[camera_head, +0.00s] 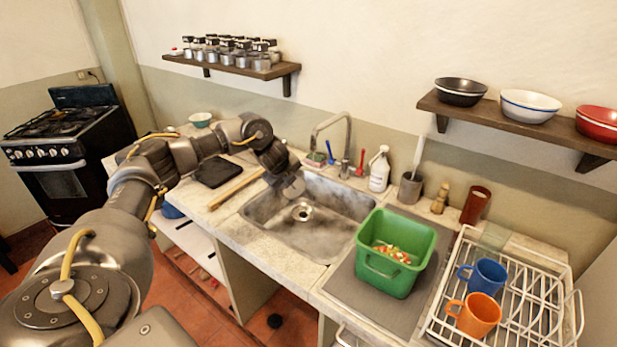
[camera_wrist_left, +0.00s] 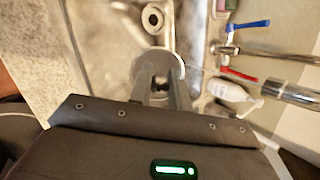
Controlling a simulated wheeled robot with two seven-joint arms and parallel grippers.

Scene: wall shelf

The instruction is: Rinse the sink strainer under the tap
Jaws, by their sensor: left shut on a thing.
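My left gripper (camera_head: 288,183) reaches over the back left of the grey, stained sink (camera_head: 345,239). It is shut on the sink strainer, a round, pale metal disc that shows between and beyond the fingertips in the wrist view (camera_wrist_left: 158,62). The gripper (camera_wrist_left: 163,88) partly covers the strainer. The drain (camera_head: 302,212) lies open in front of it and also shows in the wrist view (camera_wrist_left: 152,18). The chrome tap (camera_head: 347,140) stands behind the sink, its spout end above and slightly right of the gripper. Blue (camera_wrist_left: 250,25) and red (camera_wrist_left: 240,75) tap levers show. My right gripper is not in view.
A green tub (camera_head: 394,257) with food scraps stands right of the sink, beside a white dish rack (camera_head: 540,285) with mugs. A white bottle (camera_head: 379,170) stands behind the sink. A wooden board edge (camera_head: 237,188) and dark mat (camera_head: 217,172) lie left.

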